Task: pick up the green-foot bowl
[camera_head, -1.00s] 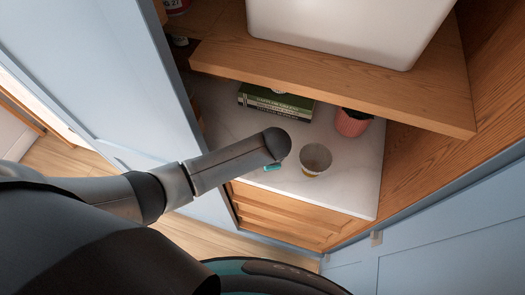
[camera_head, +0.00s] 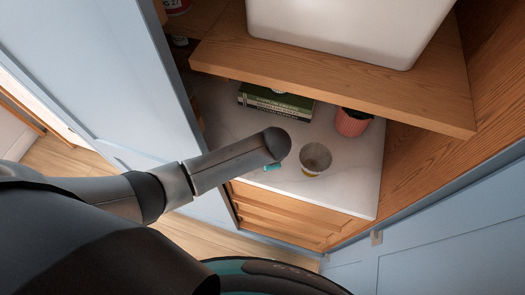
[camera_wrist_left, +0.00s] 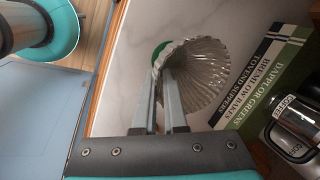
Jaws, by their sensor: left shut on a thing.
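The green-foot bowl (camera_head: 315,159) is a grey, fluted, translucent bowl over the white worktop (camera_head: 352,190) under the wooden shelf. In the left wrist view the bowl (camera_wrist_left: 200,75) shows its ribbed side and open mouth, with the green foot (camera_wrist_left: 158,52) at its left. My left gripper (camera_wrist_left: 168,76) is shut on the bowl's near wall, with the fingers overlapping its edge. In the head view my wrist hides most of the fingers. I cannot tell whether the bowl's foot touches the worktop. My right gripper is not in view.
Books (camera_head: 275,101) lie behind the bowl, and a pink pot (camera_head: 353,122) stands behind it to the right. A coffee canister (camera_wrist_left: 293,122) is at the right of the wrist view. The wooden shelf (camera_head: 330,75) with a white bin (camera_head: 345,25) overhangs the worktop.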

